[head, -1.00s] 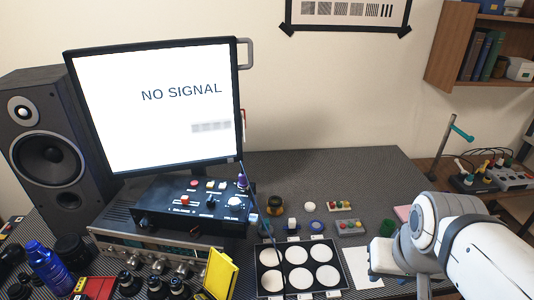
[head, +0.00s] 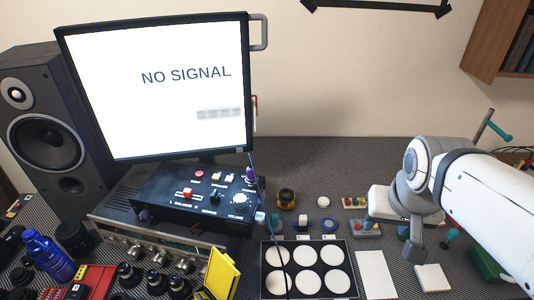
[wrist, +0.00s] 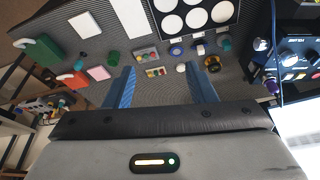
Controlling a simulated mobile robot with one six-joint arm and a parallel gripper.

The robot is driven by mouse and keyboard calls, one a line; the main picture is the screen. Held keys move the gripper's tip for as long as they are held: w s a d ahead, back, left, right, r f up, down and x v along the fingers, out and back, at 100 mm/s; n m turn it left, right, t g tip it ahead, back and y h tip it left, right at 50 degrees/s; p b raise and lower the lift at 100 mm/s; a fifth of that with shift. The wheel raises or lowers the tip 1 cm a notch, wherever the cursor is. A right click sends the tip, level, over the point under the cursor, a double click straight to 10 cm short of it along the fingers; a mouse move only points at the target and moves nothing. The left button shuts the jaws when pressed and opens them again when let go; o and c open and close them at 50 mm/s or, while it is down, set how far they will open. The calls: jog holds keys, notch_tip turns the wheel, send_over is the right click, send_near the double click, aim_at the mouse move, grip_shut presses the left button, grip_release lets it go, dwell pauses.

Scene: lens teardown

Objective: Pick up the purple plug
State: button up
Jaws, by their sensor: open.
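The purple plug (head: 250,173) stands upright at the back right corner of the black control box (head: 195,200), with a dark cable passing beside it. In the wrist view the purple plug (wrist: 272,86) is small at the right edge, near the box. My gripper (wrist: 162,82) is open and empty, its two blue fingers wide apart. It hangs over the right part of the desk, well to the right of the plug. In the head view my arm hides most of the gripper.
The monitor (head: 155,85) rises behind the box. A tray with white discs (head: 306,270) lies at the front. Small parts, such as a black-and-amber ring (head: 286,198) and a grey button block (head: 366,229), sit between box and arm. The desk behind them is clear.

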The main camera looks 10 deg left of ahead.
jog(key=w+a+n, duration=0.1)
jog(key=w+a, duration=0.8)
jog(key=w, duration=0.3)
jog(key=n, duration=0.1)
send_near(250, 168)
notch_tip(250, 168, down, 2)
jog(key=d, duration=0.2)
jog(key=shift+t+y, duration=0.4)
jog(key=x, duration=0.2)
jog(key=a+p+x, duration=0.1)
jog(key=x, duration=0.2)
jog(key=p+x, duration=0.1)
jog(key=x, duration=0.2)
jog(key=shift+w+a+f, duration=0.1)
jog(key=shift+a, duration=0.1)
jog(key=shift+f, duration=0.15)
jog(key=shift+c, duration=0.5)
grip_shut()
